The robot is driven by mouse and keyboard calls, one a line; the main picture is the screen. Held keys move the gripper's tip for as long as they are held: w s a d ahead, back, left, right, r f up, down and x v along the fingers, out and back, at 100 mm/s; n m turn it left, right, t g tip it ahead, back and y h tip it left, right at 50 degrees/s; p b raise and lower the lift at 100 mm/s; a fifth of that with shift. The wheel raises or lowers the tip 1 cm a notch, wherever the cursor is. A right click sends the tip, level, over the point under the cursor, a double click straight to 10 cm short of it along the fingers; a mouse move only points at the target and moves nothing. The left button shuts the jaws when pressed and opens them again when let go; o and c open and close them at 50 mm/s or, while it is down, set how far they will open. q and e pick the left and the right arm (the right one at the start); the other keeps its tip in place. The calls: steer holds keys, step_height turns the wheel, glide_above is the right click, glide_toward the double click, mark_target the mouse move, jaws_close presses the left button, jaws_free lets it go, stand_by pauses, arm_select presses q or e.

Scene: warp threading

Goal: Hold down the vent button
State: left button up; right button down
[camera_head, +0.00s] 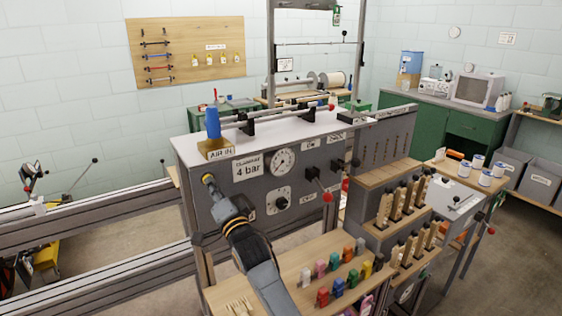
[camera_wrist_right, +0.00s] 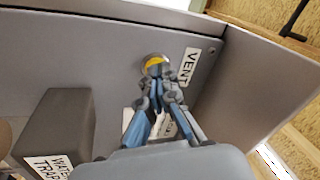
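The vent button (camera_wrist_right: 153,63) shows as a yellow patch inside a round dark rim in the right wrist view. It sits on a grey panel beside the VENT label (camera_wrist_right: 190,66). My right gripper (camera_wrist_right: 158,82) has its fingertips together in front of it and covers its lower part. I cannot tell whether they touch or press it. My left gripper is not in view.
A WATER TRAP box (camera_wrist_right: 55,128) juts out left of the gripper in the wrist view. In the head view a pressure gauge (camera_head: 283,162) and a red-tipped lever (camera_head: 322,190) are to the right. A wooden shelf (camera_head: 285,262) with coloured pegs lies below the panel.

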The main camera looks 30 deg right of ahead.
steer(key=shift+s, duration=0.1)
steer(key=s+p, duration=0.4)
steer(key=s, duration=0.2)
steer(key=shift+s, duration=0.4)
steer(key=shift+d, duration=0.1)
